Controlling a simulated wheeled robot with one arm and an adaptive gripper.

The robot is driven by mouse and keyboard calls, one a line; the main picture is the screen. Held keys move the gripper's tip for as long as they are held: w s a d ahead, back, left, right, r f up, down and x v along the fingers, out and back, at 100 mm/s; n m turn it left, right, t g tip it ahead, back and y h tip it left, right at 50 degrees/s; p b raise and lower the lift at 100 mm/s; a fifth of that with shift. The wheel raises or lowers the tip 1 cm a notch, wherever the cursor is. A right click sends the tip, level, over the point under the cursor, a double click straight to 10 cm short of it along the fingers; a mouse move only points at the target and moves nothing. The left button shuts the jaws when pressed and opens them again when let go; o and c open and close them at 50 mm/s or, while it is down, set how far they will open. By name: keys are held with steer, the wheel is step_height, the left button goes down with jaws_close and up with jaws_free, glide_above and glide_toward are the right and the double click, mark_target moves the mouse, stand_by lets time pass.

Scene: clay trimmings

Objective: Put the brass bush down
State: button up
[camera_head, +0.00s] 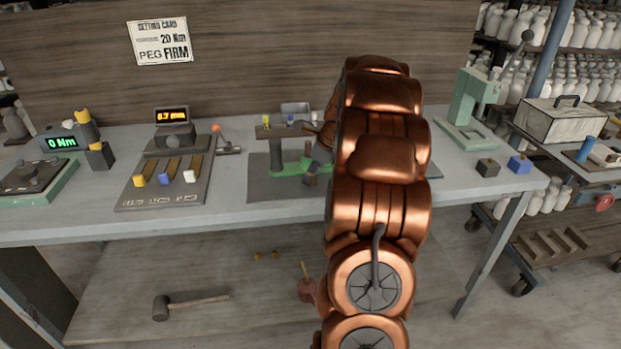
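My copper arm reaches over the bench and covers much of its middle. What looks like part of my gripper (312,172) shows as a small dark shape left of the arm, beside a green part on the dark mat (262,187). Its fingers are too small and hidden to tell open from shut. I cannot make out the brass bush for certain. Two small brass-coloured pieces (266,255) lie on the lower shelf, too small to identify. Anything in my gripper is hidden.
A board (130,200) with yellow, blue and white pieces and a display reading 0.7 mm stands left of the mat. A torque tester (62,143) is at far left. A green press (468,110) and black and blue blocks (519,165) are right. A mallet (190,303) lies below.

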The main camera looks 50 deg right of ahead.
jaws_close()
steer(key=shift+r, duration=0.1)
